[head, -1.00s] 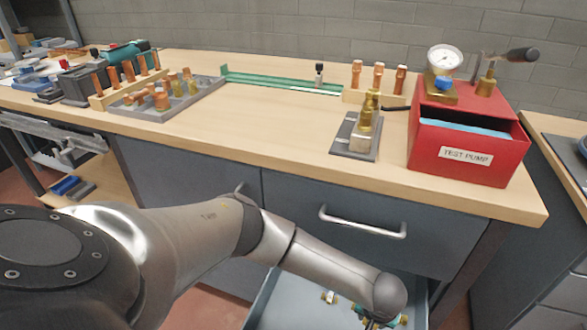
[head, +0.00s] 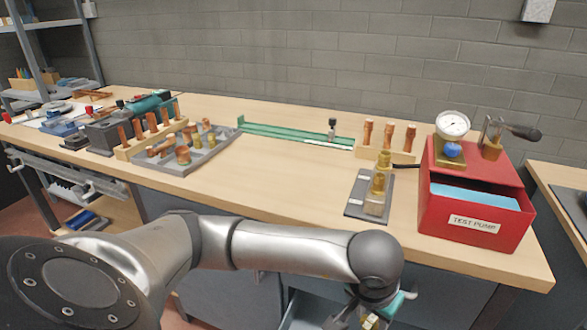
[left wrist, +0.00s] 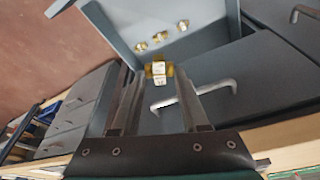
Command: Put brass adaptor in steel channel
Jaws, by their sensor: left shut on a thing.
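My left gripper (head: 372,308) is above the open drawer at the front of the bench. In the left wrist view my left gripper (left wrist: 157,78) is shut on a brass adaptor (left wrist: 158,68) with a pale band, held between the fingertips. The adaptor also shows in the head view (head: 371,321), partly hidden by the gripper. A long green channel-shaped rail (head: 285,133) lies along the back of the bench; I cannot tell whether it is the steel channel. My right gripper is not in view.
Several brass fittings (left wrist: 160,37) lie in the open drawer (left wrist: 205,12). On the bench are a red test pump box (head: 475,222), a dark plate (head: 354,206) with brass fittings, a grey tray (head: 215,152) and wooden racks of copper pieces. The middle of the bench top is clear.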

